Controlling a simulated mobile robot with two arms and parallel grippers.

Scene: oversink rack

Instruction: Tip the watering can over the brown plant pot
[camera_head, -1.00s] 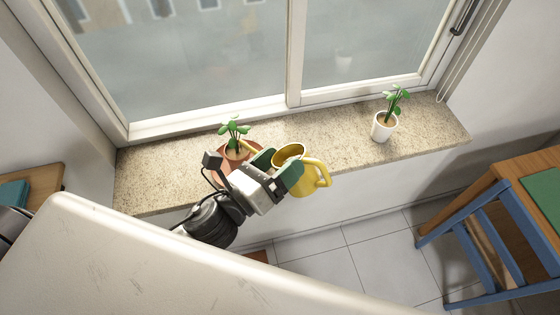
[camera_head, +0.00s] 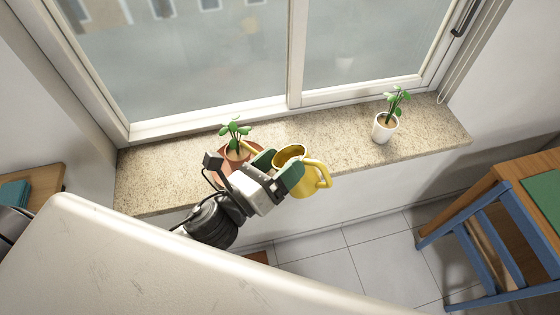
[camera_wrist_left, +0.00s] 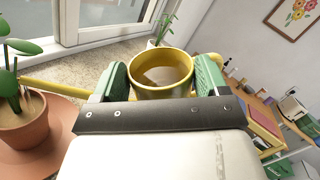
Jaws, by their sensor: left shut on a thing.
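The yellow watering can (camera_head: 309,186) is held between the green finger pads of my left gripper (camera_head: 279,167). Its open top faces up and its handle points right, away from the pot. In the left wrist view the can (camera_wrist_left: 160,92) sits between both pads, and its thin spout (camera_wrist_left: 52,87) reaches left towards the plant. The brown plant pot (camera_head: 232,157), with a leafy green plant, stands on the sill on a brown saucer, left of my gripper, which partly hides it. The pot (camera_wrist_left: 27,128) shows at the left of the wrist view. No water is seen flowing. My right gripper is not in view.
The stone windowsill (camera_head: 340,150) runs below the closed window. A white pot (camera_head: 381,132) with a plant stands on its right part, with bare sill between the pots. A blue-framed wooden table or chair (camera_head: 490,220) is at the right.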

